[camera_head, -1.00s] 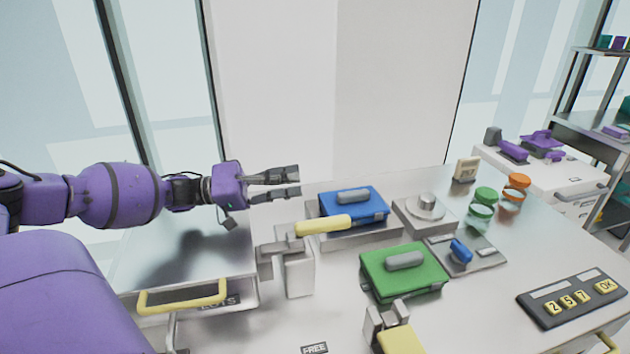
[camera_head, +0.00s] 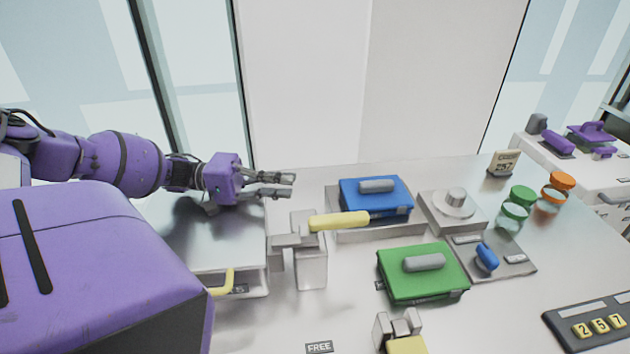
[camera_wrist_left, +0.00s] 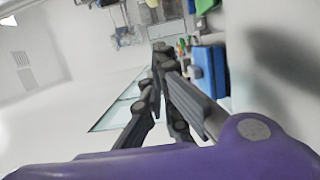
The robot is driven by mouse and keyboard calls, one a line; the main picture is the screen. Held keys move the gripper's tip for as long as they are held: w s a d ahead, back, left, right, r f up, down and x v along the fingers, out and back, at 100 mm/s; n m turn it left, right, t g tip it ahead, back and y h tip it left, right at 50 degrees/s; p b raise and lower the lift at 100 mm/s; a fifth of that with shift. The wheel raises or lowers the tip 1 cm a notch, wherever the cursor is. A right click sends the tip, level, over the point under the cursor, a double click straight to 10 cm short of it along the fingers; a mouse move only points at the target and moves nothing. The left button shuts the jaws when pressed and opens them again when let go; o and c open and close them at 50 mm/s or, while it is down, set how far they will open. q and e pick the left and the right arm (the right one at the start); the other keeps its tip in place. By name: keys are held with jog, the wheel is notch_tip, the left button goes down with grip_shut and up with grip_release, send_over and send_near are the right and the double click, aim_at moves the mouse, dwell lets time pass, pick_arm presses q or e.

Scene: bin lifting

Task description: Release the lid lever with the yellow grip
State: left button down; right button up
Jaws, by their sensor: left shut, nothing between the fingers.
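A lever with a yellow grip (camera_head: 340,221) sits on a grey metal bracket (camera_head: 312,265); the grip points right, in front of the blue-lidded bin (camera_head: 376,205). A second yellow grip (camera_head: 406,346) shows at the bottom edge, cut off, on a small metal clamp. My left gripper (camera_head: 293,186) is shut and empty, above the table behind and left of the bracket, apart from the upper yellow grip. Its dark fingers (camera_wrist_left: 160,58) fill the middle of the left wrist view, where no yellow grip is clear. My right gripper is not in view.
A green case (camera_head: 422,278) lies right of the bracket. A round-knob block (camera_head: 453,210), a blue switch plate (camera_head: 500,262), jars (camera_head: 514,214) and a keypad (camera_head: 590,325) stand further right. The table is bare around the FREE label (camera_head: 319,348).

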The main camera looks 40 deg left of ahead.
aim_at(320, 230)
pick_arm(q)
jog(key=w+d+p, duration=0.1)
jog(key=w+d, duration=0.2)
jog(key=d, duration=0.8)
jog(key=shift+p, duration=0.3)
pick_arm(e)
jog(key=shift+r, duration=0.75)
pick_arm(q)
jog(key=shift+d+m+g, duration=0.15)
jog(key=shift+m+g, duration=0.15)
jog(key=shift+g, duration=0.1)
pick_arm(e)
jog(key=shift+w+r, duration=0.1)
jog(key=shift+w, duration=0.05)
pick_arm(q)
jog(key=shift+h, duration=0.3)
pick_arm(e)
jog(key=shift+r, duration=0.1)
